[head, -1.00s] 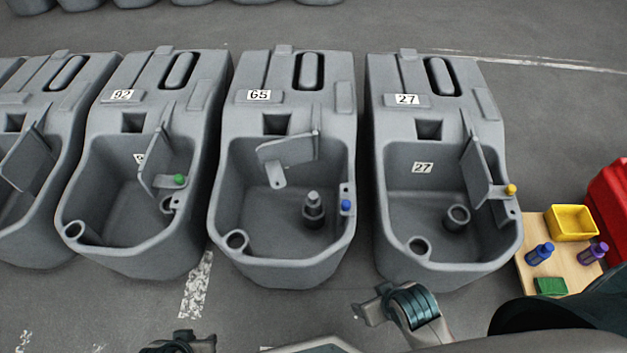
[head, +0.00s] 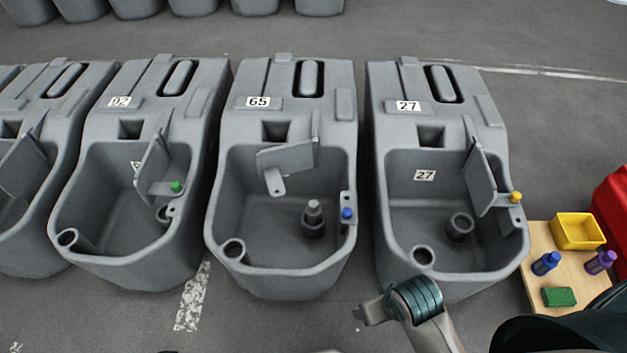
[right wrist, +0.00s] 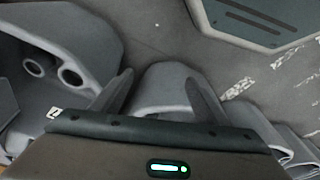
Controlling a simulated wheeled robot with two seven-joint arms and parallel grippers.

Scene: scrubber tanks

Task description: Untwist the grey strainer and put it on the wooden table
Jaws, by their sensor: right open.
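The grey strainer (head: 313,215) stands upright on a fitting inside the grey tank numbered 65 (head: 285,272), right of its middle. The wooden table (head: 535,288) is at the lower right. My right arm shows at the lower middle of the head view, in front of tank 27 and away from the strainer. In the right wrist view my right gripper (right wrist: 160,78) is open, with its two fingers apart and nothing between them. The strainer is not clear in that view. My left gripper is not in the head view.
The table holds a yellow bin (head: 577,232), a blue bottle (head: 545,263), a purple bottle (head: 600,262) and a green sponge (head: 559,297). A red object (head: 612,205) is beside it. Tank 65's lid (head: 287,158) stands open, with a blue knob (head: 347,213) at the right rim.

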